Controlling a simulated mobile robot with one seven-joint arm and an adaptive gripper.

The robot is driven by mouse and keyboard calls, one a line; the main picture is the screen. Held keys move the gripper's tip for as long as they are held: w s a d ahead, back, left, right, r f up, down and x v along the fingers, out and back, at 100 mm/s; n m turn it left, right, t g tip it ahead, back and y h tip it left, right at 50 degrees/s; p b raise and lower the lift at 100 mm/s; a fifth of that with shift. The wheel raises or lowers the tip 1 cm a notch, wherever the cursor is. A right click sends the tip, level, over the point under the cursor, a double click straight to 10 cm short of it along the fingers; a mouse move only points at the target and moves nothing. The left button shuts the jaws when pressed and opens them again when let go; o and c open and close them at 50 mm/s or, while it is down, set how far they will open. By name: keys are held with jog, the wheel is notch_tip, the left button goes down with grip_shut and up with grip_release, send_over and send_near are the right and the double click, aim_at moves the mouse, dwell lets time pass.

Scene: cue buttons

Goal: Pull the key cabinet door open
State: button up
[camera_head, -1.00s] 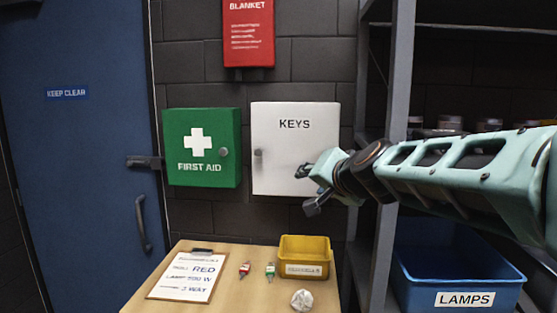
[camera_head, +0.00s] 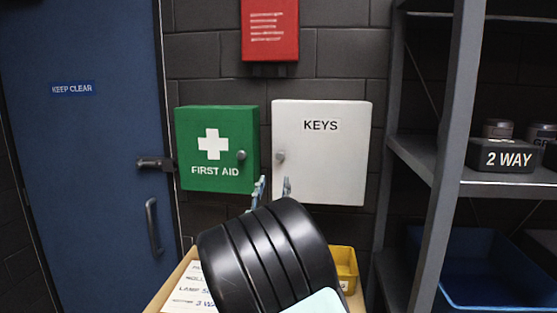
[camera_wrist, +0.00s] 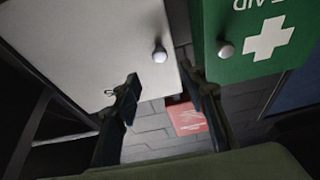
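The white key cabinet (camera_head: 325,165), marked KEYS, hangs on the wall with its door shut. Its round grey knob (camera_head: 280,156) sits near the door's left edge. The knob also shows in the wrist view (camera_wrist: 160,56), beyond and between the fingertips. My gripper (camera_head: 274,188) is open and empty, its two fingers apart, just below the knob in the head view. In the wrist view my gripper (camera_wrist: 161,78) has one finger before the white door and the other near the green box's edge. I see no contact with the knob.
A green first aid box (camera_head: 215,172) with its own knob hangs close on the left. A red blanket box (camera_head: 270,30) is above. A table with a yellow bin (camera_head: 346,268) lies below, partly hidden by my arm. A grey shelf post (camera_head: 452,150) stands at the right.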

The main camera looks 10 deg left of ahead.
aim_at(280, 158)
jog(key=p+x, duration=0.3)
jog(key=x, duration=0.7)
jog(key=shift+w+d+r, duration=0.1)
jog(key=shift+w+r, duration=0.1)
jog(key=shift+w, duration=0.05)
grip_shut()
